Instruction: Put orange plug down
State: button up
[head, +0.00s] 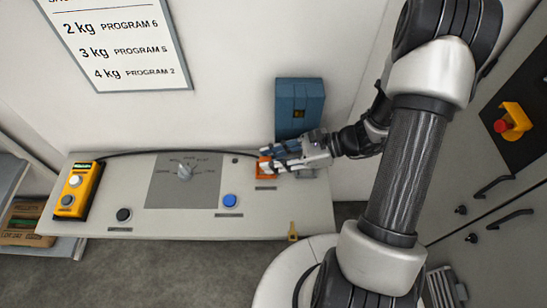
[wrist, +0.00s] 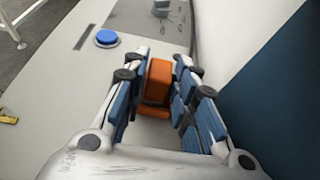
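The orange plug (wrist: 158,78) is a blocky orange piece between the blue-padded fingers of my gripper (wrist: 160,88) in the wrist view. The fingers stand on both sides of it, very near its sides; I cannot tell whether they press on it. In the head view, my gripper (head: 275,163) is low over the right end of the grey control panel (head: 240,178). Orange (head: 264,169) shows at the fingertips, at or just above the panel surface. The fingers hide part of the plug, and its contact with the panel is unclear.
A blue box (head: 298,100) is on the wall behind my gripper. A black cable (head: 170,152) runs along the panel's back edge from a yellow button box (head: 77,190). A rotary knob (head: 184,173), a black button (head: 123,214) and a blue button (head: 229,200) are on the panel.

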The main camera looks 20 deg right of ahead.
jog(key=shift+o, duration=1.3)
jog(key=shift+r, duration=0.1)
jog(key=shift+r, duration=0.3)
jog(key=p+v, duration=0.2)
jog(key=v, duration=1)
jog(key=shift+f, duration=0.15)
jog(key=shift+d, duration=0.1)
